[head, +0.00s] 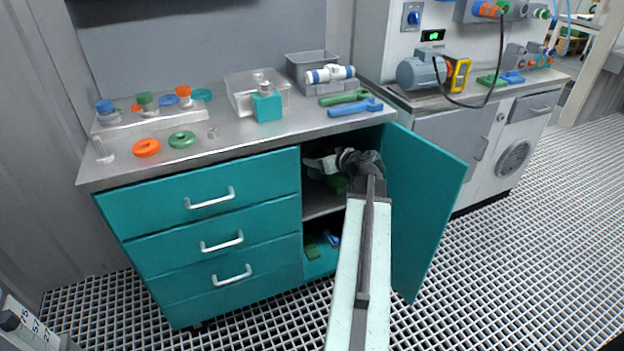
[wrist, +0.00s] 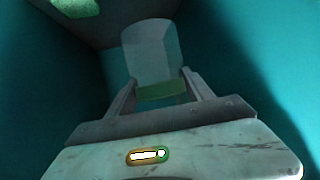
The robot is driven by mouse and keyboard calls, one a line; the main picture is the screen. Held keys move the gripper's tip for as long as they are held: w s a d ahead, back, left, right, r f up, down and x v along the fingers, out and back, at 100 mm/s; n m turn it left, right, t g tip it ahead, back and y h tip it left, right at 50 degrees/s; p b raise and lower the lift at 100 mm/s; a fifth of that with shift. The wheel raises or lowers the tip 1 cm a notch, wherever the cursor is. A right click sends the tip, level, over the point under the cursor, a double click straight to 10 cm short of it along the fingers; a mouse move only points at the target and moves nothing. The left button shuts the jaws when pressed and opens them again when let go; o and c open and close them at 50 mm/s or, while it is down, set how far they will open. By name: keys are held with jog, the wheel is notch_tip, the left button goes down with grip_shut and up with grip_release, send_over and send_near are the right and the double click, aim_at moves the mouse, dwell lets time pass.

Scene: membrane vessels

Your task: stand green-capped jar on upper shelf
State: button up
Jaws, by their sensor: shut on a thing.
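The green-capped jar (wrist: 152,55) shows in the wrist view as a clear, pale cylinder with a green band (wrist: 162,92) at its near end, between the fingers. My gripper (wrist: 158,92) is shut on it. In the head view my gripper (head: 325,163) is inside the open cabinet, at the height of the upper compartment, above the upper shelf (head: 322,205). The jar is hard to make out there in the shadow. A green patch (head: 337,183) shows just below the gripper; I cannot tell what it belongs to. I cannot tell whether the jar touches the shelf.
The teal cabinet door (head: 425,190) stands open to the right of my arm. Drawers (head: 215,240) are to the left. Green (head: 312,252) and blue (head: 332,238) items lie in the lower compartment.

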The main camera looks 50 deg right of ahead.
notch_tip(320, 180, down, 10)
jog(key=b, duration=0.8)
jog(key=shift+a+r, duration=0.15)
jog(key=shift+r, duration=0.35)
jog(key=shift+f, duration=0.2)
jog(key=o, duration=1.4)
jog(key=shift+c, duration=0.2)
